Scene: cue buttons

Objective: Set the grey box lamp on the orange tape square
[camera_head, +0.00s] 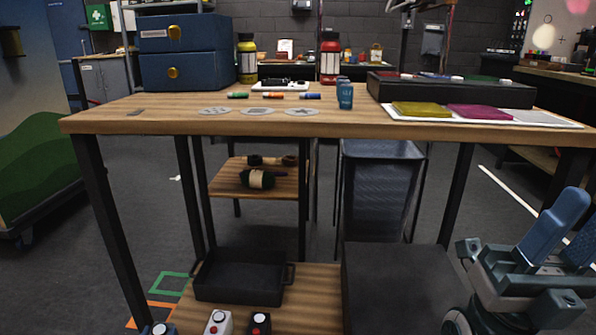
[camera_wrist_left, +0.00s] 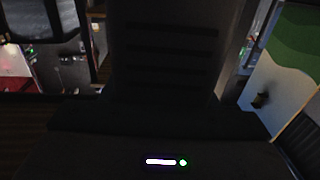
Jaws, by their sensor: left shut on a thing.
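The orange tape square (camera_head: 141,317) is marked on the floor at the lower left, beside the table's lower shelf and cut by the frame edge. A small grey-blue box-like thing (camera_head: 160,329) shows at the bottom edge next to it; I cannot tell whether it is the grey box lamp. The left wrist view is dark and does not show the held thing clearly.
A green tape square (camera_head: 170,275) lies behind the orange one. A table leg (camera_head: 110,230) stands close to the squares. A green-topped cart (camera_head: 45,165) is at left.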

